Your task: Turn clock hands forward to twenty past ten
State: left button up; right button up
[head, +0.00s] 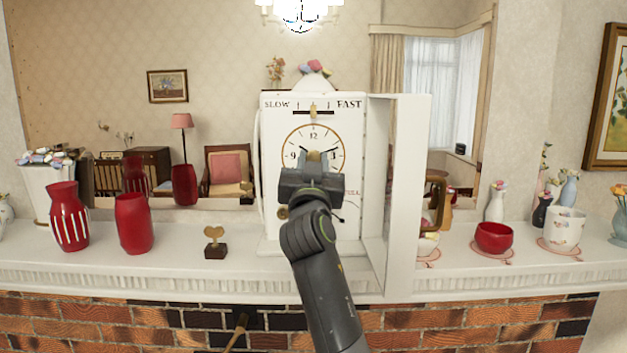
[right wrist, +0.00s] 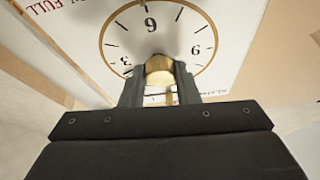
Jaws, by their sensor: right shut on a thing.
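The white clock (head: 270,215) stands on the mantel. Its round dial has a gold ring (head: 313,124), and the 12, 9 and 3 show. My right gripper (head: 314,160) is in front of the lower dial. It is shut on a brass knob at the dial's middle, which shows between the fingers in the right wrist view (right wrist: 159,70). That view has the dial upside down, with the 6 at the top. Short dark marks, perhaps hands, show upper left and upper right of the fingers; the exact time cannot be read. My left gripper is not in view.
The clock's white door (head: 407,190) stands open at its right. A small heart-topped block (head: 215,245) and red vases (head: 134,222) stand left on the mantel. A red bowl (head: 494,237) and a white pot (head: 565,228) stand right. A mirror is behind.

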jog(key=shift+m+h+b, duration=1.3)
jog(key=shift+m+b, duration=0.6)
jog(key=shift+m, duration=0.6)
jog(key=shift+g, duration=0.3)
jog(key=o, duration=1)
jog(key=shift+c, duration=0.2)
